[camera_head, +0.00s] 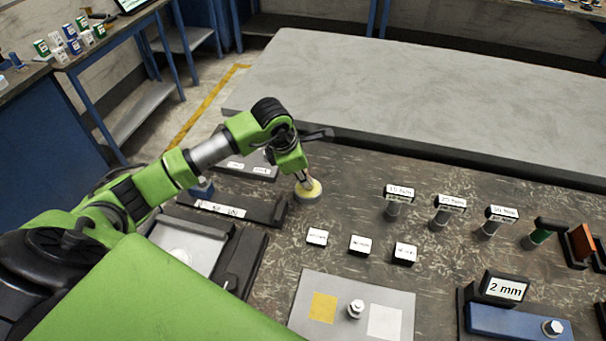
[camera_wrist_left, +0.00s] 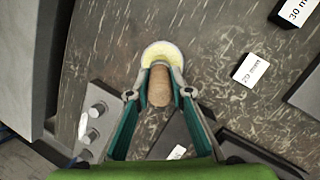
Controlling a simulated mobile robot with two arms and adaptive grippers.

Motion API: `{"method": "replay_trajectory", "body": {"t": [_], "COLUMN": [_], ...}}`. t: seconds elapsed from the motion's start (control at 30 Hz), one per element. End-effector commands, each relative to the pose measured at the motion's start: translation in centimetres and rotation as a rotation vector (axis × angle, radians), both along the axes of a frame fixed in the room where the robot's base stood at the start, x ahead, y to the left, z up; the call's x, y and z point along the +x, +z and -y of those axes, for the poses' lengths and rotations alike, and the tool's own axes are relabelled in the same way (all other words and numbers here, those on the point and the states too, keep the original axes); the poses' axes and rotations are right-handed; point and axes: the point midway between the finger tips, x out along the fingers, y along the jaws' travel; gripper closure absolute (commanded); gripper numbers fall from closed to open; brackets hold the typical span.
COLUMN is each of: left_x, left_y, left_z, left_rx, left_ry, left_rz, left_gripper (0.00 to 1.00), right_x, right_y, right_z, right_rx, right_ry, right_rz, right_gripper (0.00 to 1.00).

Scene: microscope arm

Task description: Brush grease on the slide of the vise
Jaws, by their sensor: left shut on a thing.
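My left gripper (camera_head: 303,180) points down over the round grease pot (camera_head: 306,194), which has a pale yellow top. In the left wrist view my left gripper (camera_wrist_left: 161,70) is shut on a brown wooden handle (camera_wrist_left: 159,90), which looks like the brush. Its bristles are hidden. The pot's yellow rim (camera_wrist_left: 163,50) shows just beyond the fingertips. I cannot tell whether the brush touches the grease. I cannot surely pick out the vise or its slide. My right gripper is not in view.
Small labelled blocks (camera_head: 359,244) and several labelled upright pegs (camera_head: 441,214) stand to the right of the pot. A grey plate (camera_head: 298,313) lies in front. A blue block (camera_head: 515,322) with a "2 mm" sign (camera_head: 503,287) is at front right. Dark trays (camera_head: 258,211) lie left of the pot.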

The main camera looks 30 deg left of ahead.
Motion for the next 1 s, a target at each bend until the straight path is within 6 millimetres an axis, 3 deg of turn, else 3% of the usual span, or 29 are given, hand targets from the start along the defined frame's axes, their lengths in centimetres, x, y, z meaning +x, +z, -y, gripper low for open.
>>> {"method": "replay_trajectory", "body": {"t": [0.37,1.0], "left_x": [-0.2,-0.1], "left_y": [0.1,5.5], "left_z": [0.0,0.0], "left_rx": [0.001,0.001], "left_ry": [0.000,0.000], "left_rz": [-0.008,-0.001], "left_gripper": [1.00,1.00], "right_x": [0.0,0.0], "right_y": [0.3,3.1], "right_z": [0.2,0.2], "right_rx": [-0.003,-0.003], "right_ry": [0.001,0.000], "right_rz": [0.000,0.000], "right_gripper": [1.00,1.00]}}
